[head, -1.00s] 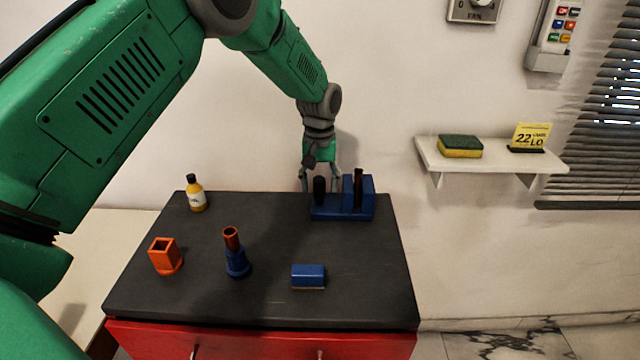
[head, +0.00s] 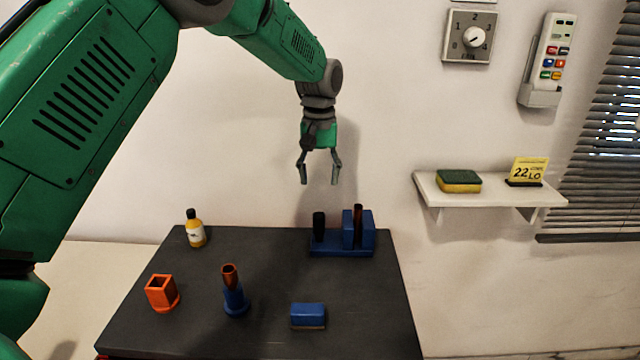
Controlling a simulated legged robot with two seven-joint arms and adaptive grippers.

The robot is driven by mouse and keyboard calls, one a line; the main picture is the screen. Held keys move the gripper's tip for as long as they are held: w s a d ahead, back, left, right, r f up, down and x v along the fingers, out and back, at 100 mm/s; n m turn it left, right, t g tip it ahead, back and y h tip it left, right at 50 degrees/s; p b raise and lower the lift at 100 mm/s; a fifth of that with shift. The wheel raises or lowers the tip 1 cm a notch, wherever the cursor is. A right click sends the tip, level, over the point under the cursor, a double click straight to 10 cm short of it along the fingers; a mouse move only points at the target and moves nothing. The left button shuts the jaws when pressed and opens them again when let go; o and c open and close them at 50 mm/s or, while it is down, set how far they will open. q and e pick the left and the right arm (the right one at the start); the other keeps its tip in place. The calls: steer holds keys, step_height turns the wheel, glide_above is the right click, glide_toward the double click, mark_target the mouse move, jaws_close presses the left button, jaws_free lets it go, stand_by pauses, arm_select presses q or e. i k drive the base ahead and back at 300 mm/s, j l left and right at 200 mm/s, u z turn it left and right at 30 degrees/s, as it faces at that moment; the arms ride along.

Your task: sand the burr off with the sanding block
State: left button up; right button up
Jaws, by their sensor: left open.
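The sanding block, a blue block (head: 308,311) with a thin brownish underside, lies at the front right of the dark bench top. A copper-coloured tube (head: 229,277) stands upright in a blue round holder (head: 236,303) left of it. I cannot make out a burr at this size. My left gripper (head: 320,182) is open and empty, fingers pointing down. It hangs in the air above a blue fixture (head: 342,250) at the back of the bench. The fixture carries a black cylinder (head: 318,226) and a dark reddish-brown upright piece (head: 358,222). My right gripper is out of view.
An orange square holder (head: 162,294) and a yellow bottle (head: 195,230) stand on the left of the bench top (head: 275,270). A wall shelf (head: 485,192) at the right holds a sponge (head: 459,181) and a yellow sign (head: 527,170). The bench's middle is clear.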

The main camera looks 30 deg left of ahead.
mark_target(303, 316)
steer(key=k, duration=1)
